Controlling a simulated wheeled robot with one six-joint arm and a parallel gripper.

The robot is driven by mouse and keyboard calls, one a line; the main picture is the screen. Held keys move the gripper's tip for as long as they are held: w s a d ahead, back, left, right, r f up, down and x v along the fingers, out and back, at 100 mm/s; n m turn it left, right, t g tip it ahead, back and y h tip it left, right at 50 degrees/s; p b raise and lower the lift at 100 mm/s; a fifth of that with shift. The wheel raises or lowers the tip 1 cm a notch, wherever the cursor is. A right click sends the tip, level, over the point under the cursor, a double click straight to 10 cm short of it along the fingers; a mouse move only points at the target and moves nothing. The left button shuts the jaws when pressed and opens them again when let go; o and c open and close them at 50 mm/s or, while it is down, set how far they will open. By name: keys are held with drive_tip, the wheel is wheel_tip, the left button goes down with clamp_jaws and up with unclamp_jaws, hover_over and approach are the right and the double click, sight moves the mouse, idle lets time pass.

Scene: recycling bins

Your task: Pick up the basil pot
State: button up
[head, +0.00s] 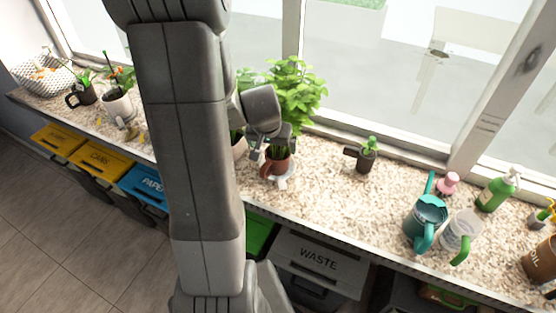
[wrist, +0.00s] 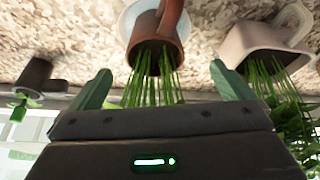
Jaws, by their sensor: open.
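The basil pot (head: 277,164) is a brown pot with a handle and bushy green leaves (head: 300,92), standing upright on a white saucer on the counter. In the wrist view the same pot (wrist: 156,50) appears upside down, with its green stems running between my fingers. My gripper (head: 272,140) is open at the plant, just above the pot's rim in the head view. In the wrist view my gripper (wrist: 163,88) has one green fingertip on each side of the stems. Whether the fingers touch them I cannot tell. My arm hides part of the counter.
A beige pot with a plant (wrist: 262,42) stands close beside the basil pot. A small dark pot (head: 367,160) is to the right. A teal watering can (head: 428,215) and bottles stand further right. The window is close behind; bins (head: 318,260) are below the counter.

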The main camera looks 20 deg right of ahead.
sight(277, 154)
drive_tip(key=x, duration=0.2)
drive_tip(key=shift+w+d+f, duration=0.1)
drive_tip(key=shift+f, duration=0.15)
drive_tip(key=shift+d+b+x, duration=0.15)
drive_tip(key=shift+b+x, duration=0.05)
drive_tip(key=shift+x, duration=1.15)
drive_tip(key=shift+d+b+x, duration=0.2)
drive_tip(key=shift+x, duration=1.15)
drive_tip(key=shift+s+r, duration=0.1)
drive_tip(key=shift+s, duration=0.15)
